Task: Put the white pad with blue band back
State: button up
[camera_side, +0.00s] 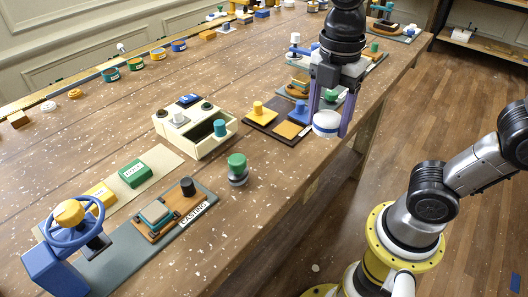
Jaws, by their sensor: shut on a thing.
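The white pad with blue band (326,122) is a short round white piece with a blue stripe around it. My gripper (327,120) points down and is shut on the pad, with one purple finger at each side. The pad hangs near the table's right edge, just right of a dark brown board (261,126). I cannot tell how high above the table it is. The place it belongs to is not clear from this view.
The brown board carries a yellow knobbed piece (258,108) and a blue one (299,112). A cream box (202,147) and a green-topped cylinder (237,168) stand to the left. A blue handwheel (73,220) is at the lower left. Bare tabletop lies around the cylinder.

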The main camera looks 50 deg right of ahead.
jog(key=w+a+f, duration=0.2)
jog(key=w+f, duration=0.2)
jog(key=w, duration=0.3)
send_over(264, 157)
jog(key=f, duration=0.5)
jog(key=shift+s, duration=0.3)
jog(key=shift+w+f, duration=0.15)
jog(key=shift+f, duration=0.8)
jog(key=shift+w+f, duration=0.1)
jog(key=shift+f, duration=0.8)
jog(key=shift+f, duration=0.1)
jog(key=o, duration=1.3)
